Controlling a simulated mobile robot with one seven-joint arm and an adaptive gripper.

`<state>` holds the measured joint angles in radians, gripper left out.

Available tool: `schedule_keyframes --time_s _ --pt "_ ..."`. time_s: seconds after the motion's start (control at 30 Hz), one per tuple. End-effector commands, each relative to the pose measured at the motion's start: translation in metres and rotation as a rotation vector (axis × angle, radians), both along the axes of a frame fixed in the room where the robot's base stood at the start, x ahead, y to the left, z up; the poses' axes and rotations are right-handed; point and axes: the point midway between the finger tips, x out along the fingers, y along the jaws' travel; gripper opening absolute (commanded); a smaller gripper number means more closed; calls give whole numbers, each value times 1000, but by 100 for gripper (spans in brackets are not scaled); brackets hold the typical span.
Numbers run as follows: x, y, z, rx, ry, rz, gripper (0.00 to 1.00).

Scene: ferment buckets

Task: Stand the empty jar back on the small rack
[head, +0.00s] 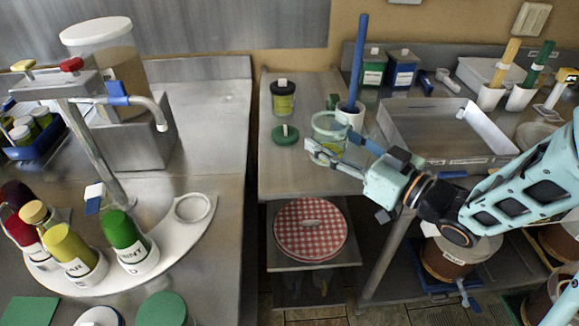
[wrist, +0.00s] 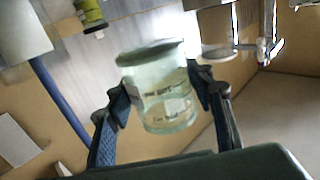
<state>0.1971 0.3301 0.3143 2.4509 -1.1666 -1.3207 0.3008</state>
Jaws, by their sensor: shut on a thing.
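A white curved rack (head: 180,255) stands on the left counter, holding several coloured bottles. Its right end has an empty ring (head: 193,208).
A green lid (head: 285,135) and a yellow-green jar (head: 283,98) lie left of the held jar. A white pot (head: 350,112) with a tall blue handle stands close behind it. A steel tray (head: 440,125) is to the right. A gap separates the two counters.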

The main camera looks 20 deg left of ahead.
Motion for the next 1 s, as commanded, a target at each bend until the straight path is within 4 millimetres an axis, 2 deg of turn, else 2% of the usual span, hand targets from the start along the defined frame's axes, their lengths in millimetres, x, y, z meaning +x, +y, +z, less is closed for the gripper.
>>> schedule_keyframes --time_s 0.03,0.23,0.4,0.77,1.0 --pt "2 14 -8 2 5 7 11" --pt "16 62 -30 2 5 6 11" --pt "24 82 -60 2 5 3 11" --pt "31 103 -87 0 1 2 11" --pt "31 103 -114 -1 0 1 11"
